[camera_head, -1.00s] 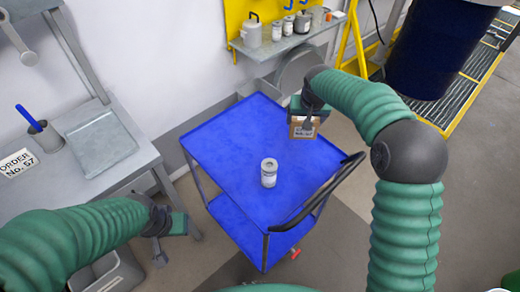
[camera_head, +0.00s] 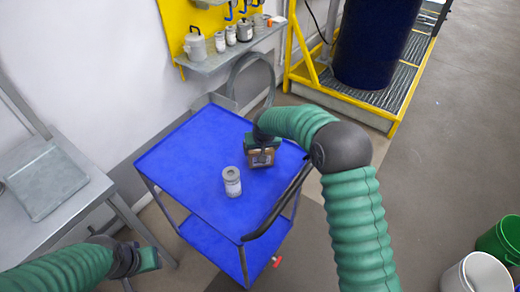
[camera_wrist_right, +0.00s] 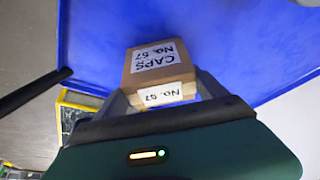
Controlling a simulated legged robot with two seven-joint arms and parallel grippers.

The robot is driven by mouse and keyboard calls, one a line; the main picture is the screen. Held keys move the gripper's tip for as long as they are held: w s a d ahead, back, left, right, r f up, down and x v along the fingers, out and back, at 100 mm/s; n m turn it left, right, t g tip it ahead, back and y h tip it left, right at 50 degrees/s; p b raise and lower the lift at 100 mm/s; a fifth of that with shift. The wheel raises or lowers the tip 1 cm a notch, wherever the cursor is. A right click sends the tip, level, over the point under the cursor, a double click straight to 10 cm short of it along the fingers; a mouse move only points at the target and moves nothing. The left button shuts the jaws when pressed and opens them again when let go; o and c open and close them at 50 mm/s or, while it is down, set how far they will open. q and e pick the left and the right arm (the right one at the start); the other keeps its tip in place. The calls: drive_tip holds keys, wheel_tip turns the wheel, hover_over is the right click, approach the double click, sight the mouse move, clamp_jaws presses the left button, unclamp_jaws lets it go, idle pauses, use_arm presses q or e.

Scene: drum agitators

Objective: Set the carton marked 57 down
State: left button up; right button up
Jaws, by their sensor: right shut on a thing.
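The carton marked 57 (camera_head: 261,159) is a small brown box in my right gripper (camera_head: 262,151). In the right wrist view the carton (camera_wrist_right: 156,68) shows white labels reading "CAPS No. 57" and "No. 57". The fingers of my right gripper (camera_wrist_right: 163,100) close on its two sides. The carton is over the blue cart top (camera_head: 192,150), toward its right edge. I cannot tell whether its underside touches the top. My left gripper (camera_head: 149,259) is empty, left of the cart and near the grey bench; its jaw opening is unclear.
A pale can (camera_head: 231,182) stands on the cart, left of the carton. The black cart handle (camera_head: 279,205) runs along the front right side. Much of the blue top at left is clear. A shelf (camera_head: 222,58) with several containers is behind.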

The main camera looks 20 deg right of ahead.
drive_tip(key=o, duration=1.5)
drive_tip(key=v, duration=1.2)
drive_tip(key=shift+r, duration=0.1)
